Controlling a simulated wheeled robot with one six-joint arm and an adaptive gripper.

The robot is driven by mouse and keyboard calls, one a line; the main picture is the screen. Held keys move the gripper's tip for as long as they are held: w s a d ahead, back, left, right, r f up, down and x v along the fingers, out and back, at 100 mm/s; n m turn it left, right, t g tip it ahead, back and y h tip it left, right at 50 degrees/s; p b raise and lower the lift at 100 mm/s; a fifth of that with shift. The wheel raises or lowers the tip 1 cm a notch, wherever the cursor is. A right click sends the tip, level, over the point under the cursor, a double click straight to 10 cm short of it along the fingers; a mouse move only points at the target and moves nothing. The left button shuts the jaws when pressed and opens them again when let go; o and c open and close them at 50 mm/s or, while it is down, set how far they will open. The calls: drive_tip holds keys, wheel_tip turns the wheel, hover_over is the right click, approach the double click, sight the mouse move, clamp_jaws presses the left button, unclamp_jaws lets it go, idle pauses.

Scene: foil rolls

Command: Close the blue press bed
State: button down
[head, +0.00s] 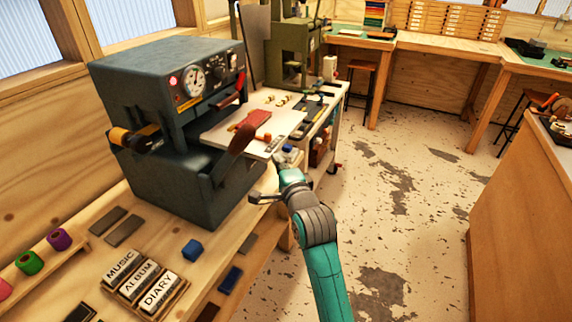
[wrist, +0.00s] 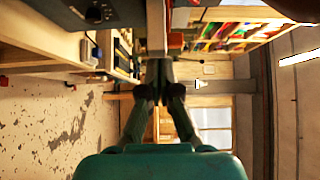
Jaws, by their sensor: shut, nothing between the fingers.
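The blue-grey press (head: 165,85) stands on the wooden bench at the left. Its bed, a pale flat plate (head: 222,132), sticks out from the press's right side, so it is open. A red book (head: 252,119) lies on the bed. A lever with a brown grip (head: 242,138) crosses in front of the plate. My gripper (head: 284,160) is just beyond the bed's near right edge; I cannot tell if it touches. In the wrist view my gripper (wrist: 159,82) has its fingers together and empty.
Stamp blocks marked MUSIC, ALBUM and DIARY (head: 145,285), a blue block (head: 192,250) and foil rolls (head: 58,239) lie on the near bench. A tool-covered trolley (head: 325,110) stands behind the bed. A wooden cabinet (head: 520,210) is at the right. The floor (head: 400,190) between is clear.

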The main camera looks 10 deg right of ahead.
sight(249, 155)
drive_tip(key=shift+a, duration=0.1)
drive_tip(key=w+a, duration=0.1)
drive_tip(key=a, duration=0.1)
drive_tip(key=w+a, duration=0.2)
drive_tip(key=a, duration=0.1)
drive_tip(key=w+a, duration=0.2)
drive_tip(key=shift+w+a, duration=0.15)
drive_tip(key=shift+w, duration=0.05)
